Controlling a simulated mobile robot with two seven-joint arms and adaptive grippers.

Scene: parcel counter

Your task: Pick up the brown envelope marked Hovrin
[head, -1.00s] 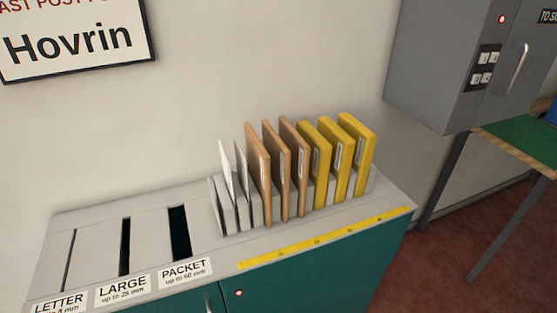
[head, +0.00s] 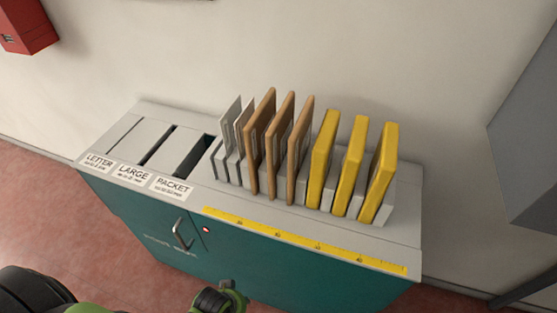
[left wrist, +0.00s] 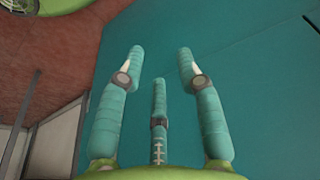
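Three brown envelopes stand upright side by side in the grey slotted rack (head: 228,172): a left one (head: 260,143), a middle one (head: 280,145) and a right one (head: 300,150). Their labels are too small and oblique to read, so I cannot tell which is marked Hovrin. My left gripper (left wrist: 160,58) is open and empty in the left wrist view, its fingers spread before the teal cabinet front (left wrist: 240,70), away from the envelopes. My right gripper is not in view.
Thin white envelopes (head: 231,125) stand left of the brown ones and three yellow padded ones (head: 350,165) right. LETTER, LARGE and PACKET slots (head: 190,158) lie left. A yellow ruler strip (head: 300,243) runs along the counter's front. A grey box (head: 525,140) hangs at right.

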